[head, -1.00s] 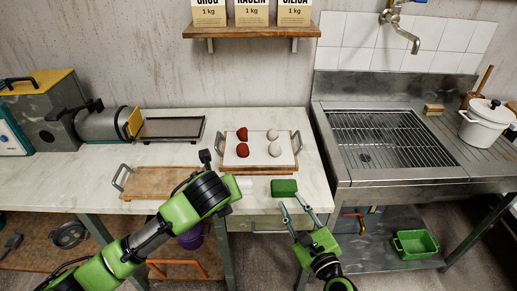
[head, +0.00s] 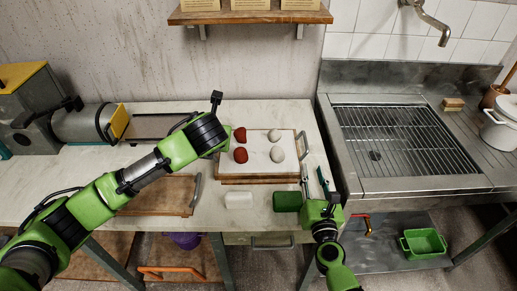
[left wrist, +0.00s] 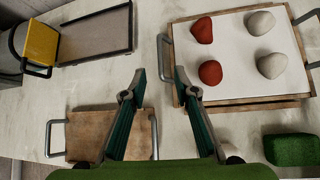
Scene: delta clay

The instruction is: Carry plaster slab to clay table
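The plaster slab (head: 258,145) is a pale square plate on a wooden board with a metal handle at each side. Two red lumps (head: 240,155) and two whitish lumps (head: 277,154) sit on it; it also shows in the left wrist view (left wrist: 238,75). My left gripper (left wrist: 160,76) is open, with the slab's left handle (left wrist: 165,58) appearing between its fingertips; contact cannot be told. The wrist hides that gripper in the head view. My right gripper (head: 312,170) is open beside the right handle (head: 303,146). The pale worktop (head: 225,215) supports the slab.
An empty wooden board (head: 160,195) with handles lies left of the slab. A white block (head: 239,201) and a green block (head: 287,201) lie in front. A dark tray (head: 160,127) is behind. A metal sink (head: 400,145) stands right.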

